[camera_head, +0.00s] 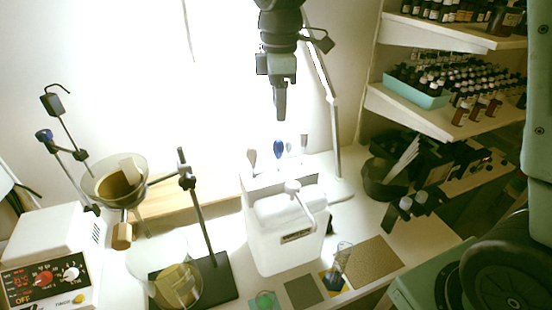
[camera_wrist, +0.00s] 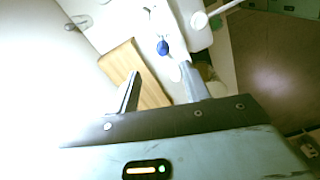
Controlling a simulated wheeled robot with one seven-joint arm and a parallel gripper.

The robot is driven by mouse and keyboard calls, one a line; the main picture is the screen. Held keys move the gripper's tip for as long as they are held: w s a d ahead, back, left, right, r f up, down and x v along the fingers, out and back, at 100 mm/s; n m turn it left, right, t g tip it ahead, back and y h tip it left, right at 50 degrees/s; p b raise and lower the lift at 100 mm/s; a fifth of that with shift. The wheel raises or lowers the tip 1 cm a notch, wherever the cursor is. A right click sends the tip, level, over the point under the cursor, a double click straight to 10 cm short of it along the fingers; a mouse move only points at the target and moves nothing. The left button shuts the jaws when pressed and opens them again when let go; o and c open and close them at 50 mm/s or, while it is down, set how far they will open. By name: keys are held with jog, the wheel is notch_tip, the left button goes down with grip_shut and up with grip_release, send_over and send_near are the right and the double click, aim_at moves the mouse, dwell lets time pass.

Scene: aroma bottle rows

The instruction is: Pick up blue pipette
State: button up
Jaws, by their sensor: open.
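The blue pipette (camera_head: 278,148) stands upright with its blue bulb on top, in a row behind a white container (camera_head: 285,235) in the head view. Its blue bulb (camera_wrist: 163,47) also shows in the wrist view, beyond the gap between my fingertips. Its lower part is hidden in the head view. My gripper (camera_head: 280,117) hangs above the row, pointing down, with clear space between it and the bulb. In the wrist view my gripper (camera_wrist: 161,73) has its two fingers apart with nothing between them.
A grey pipette (camera_head: 251,156) stands left of the blue one, and paler ones stand to its right. A lamp pole (camera_head: 334,130) rises close on the right. A stand (camera_head: 196,205) with a glass bowl (camera_head: 115,178) is at left. Bottle shelves (camera_head: 420,112) are at right.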

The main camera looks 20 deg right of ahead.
aim_at(279, 140)
notch_tip(279, 140, down, 6)
jog(key=shift+f+p, duration=0.1)
jog(key=shift+p, duration=0.4)
jog(key=shift+s+a+f+p, duration=0.1)
jog(key=shift+f+p, duration=0.4)
jog(key=shift+f, duration=0.85)
jog(key=shift+s+a+f+p, duration=0.1)
jog(key=shift+f+p, duration=0.35)
jog(key=shift+f, duration=0.85)
jog(key=shift+d, duration=0.1)
jog(key=c, duration=0.7)
